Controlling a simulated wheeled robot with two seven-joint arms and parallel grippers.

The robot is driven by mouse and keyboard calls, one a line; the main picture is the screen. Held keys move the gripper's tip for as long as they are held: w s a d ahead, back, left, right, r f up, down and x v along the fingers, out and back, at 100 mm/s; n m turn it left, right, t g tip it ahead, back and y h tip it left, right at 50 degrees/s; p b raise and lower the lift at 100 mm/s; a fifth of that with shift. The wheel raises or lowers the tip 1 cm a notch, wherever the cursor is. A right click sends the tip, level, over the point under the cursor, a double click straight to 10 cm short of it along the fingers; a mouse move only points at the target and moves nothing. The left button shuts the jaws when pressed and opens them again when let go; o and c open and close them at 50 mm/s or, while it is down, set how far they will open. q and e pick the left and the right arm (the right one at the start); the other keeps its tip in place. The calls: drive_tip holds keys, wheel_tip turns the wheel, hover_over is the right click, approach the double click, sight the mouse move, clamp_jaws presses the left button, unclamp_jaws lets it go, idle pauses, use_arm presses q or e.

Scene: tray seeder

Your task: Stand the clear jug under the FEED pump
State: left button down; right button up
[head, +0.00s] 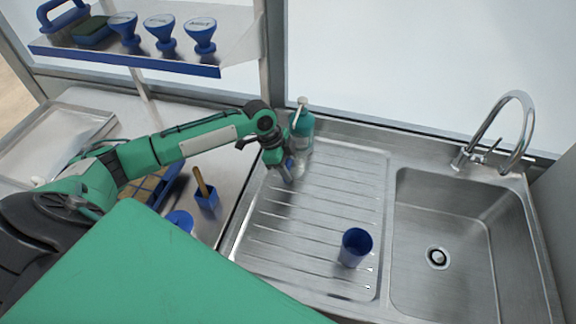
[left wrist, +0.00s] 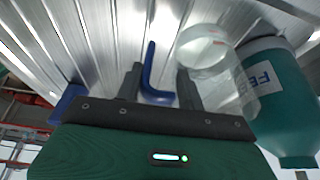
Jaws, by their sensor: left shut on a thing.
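The clear jug (left wrist: 206,62) is see-through with a blue handle (left wrist: 150,75). In the left wrist view the handle lies between the fingers of my left gripper (left wrist: 160,88), which is shut on it. In the head view the left gripper (head: 284,172) is over the drainboard and hides most of the jug. The teal FEED pump bottle (head: 302,130) stands at the drainboard's back edge with a pale pump head on top; its label shows partly in the left wrist view (left wrist: 262,78). The jug is right beside it. I cannot tell whether the spout is over the jug's mouth. My right gripper is out of view.
A blue cup (head: 355,246) stands on the ribbed drainboard (head: 300,235), beside the sink basin (head: 462,225) and tap (head: 520,125). A blue holder (head: 207,200) with a wooden handle is left of the drainboard. A shelf (head: 120,58) carries several blue items.

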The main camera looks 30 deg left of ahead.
use_arm(q)
drive_tip(key=c, duration=0.9)
unclamp_jaws()
drive_tip(key=shift+o, duration=0.2)
drive_tip(key=w+b+v, duration=0.1)
drive_tip(key=b+v, duration=0.1)
drive_tip(key=v, duration=0.5)
drive_tip(key=shift+s+r, duration=0.25)
drive_tip(key=shift+s, duration=0.3)
drive_tip(key=shift+a, duration=0.1)
